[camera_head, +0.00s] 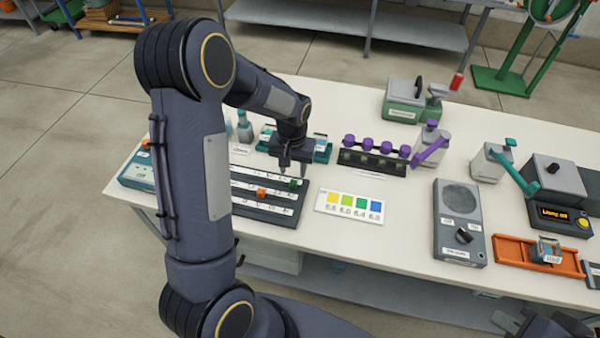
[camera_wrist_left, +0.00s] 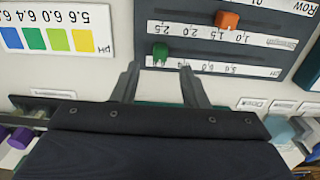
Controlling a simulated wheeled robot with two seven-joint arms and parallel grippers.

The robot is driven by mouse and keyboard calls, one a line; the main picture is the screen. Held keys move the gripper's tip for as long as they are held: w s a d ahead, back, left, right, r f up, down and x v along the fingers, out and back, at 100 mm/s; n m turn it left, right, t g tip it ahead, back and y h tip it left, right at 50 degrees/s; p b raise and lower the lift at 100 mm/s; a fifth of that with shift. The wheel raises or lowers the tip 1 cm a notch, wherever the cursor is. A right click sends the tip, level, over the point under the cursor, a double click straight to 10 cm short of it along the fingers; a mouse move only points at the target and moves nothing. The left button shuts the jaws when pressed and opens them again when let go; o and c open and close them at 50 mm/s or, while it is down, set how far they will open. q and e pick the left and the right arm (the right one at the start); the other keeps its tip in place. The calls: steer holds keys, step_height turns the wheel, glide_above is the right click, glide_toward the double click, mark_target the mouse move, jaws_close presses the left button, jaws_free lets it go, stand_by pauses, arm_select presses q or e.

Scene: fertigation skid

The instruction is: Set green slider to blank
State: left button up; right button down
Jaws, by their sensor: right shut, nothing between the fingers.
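The slider board (camera_head: 270,213) is a dark panel with white label strips near the table's front left. Its green slider (camera_head: 293,184) stands at the right end of its row in the head view; it also shows in the left wrist view (camera_wrist_left: 160,52), just beyond my fingertips. My right gripper (camera_head: 548,326) is shut and empty, partly cut off at bottom right.
A pH colour card (camera_head: 349,205) lies right of the board. A rack with purple knobs (camera_head: 372,158) stands behind the card. A grey box with a dial (camera_head: 460,222) and an orange tray (camera_head: 515,254) are further right. My left arm hides the board's left part.

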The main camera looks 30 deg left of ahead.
mark_target(293, 181)
arm_select(q)
steer(key=shift+f, duration=2.6)
jaws_close()
steer(key=shift+a, duration=0.1)
